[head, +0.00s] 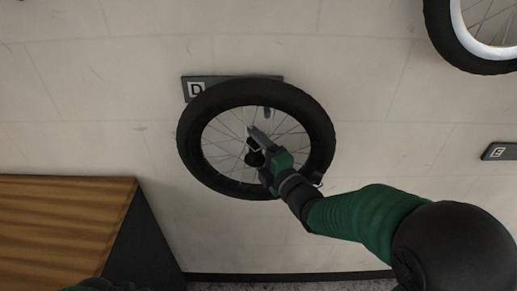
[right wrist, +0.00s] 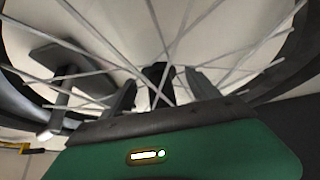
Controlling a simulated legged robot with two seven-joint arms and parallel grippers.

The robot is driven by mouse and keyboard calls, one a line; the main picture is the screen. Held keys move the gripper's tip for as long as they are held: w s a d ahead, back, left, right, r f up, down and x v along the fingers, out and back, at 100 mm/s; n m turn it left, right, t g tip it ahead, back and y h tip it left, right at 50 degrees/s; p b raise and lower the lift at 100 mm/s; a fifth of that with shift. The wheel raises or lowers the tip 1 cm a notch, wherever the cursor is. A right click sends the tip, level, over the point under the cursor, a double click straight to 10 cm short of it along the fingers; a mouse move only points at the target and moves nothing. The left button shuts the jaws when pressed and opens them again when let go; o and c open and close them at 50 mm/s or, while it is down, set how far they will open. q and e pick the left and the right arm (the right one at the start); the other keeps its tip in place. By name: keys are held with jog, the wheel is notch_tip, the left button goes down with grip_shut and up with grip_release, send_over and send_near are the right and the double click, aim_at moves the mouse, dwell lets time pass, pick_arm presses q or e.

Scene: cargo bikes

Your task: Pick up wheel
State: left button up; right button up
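The wheel (head: 318,125) has a black tyre and thin spokes. In the right wrist view, the wheel's dark rim (right wrist: 296,48) and crossing spokes fill the picture. The right gripper's two fingers (right wrist: 160,88) stand apart among the spokes, with a dark part, seemingly the hub, between them. I see gaps beside that part. My left gripper is not in view.
Another wheel with a white rim (head: 483,50) hangs at the upper right. A second plate (head: 499,152), marked E, is at the right edge. A wooden bench or box (head: 60,230) stands at the lower left.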

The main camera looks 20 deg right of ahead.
jog(key=shift+s+d, duration=0.15)
jog(key=shift+d, duration=0.2)
jog(key=shift+c, duration=1.1)
jog(key=shift+w+d+f, duration=0.2)
jog(key=shift+d, duration=0.1)
jog(key=shift+c, duration=1.2)
jog(key=shift+w+d+f, duration=0.25)
jog(key=shift+w+f, duration=0.05)
jog(key=shift+w, duration=0.1)
jog(key=c, duration=0.5)
jog(key=shift+s+a+r, duration=0.1)
jog(key=shift+s+a, duration=0.1)
jog(key=shift+a, duration=0.1)
jog(key=c, duration=0.5)
jog(key=shift+a, duration=0.15)
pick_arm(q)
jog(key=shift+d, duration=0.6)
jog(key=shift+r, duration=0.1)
pick_arm(e)
jog(key=shift+r, duration=0.15)
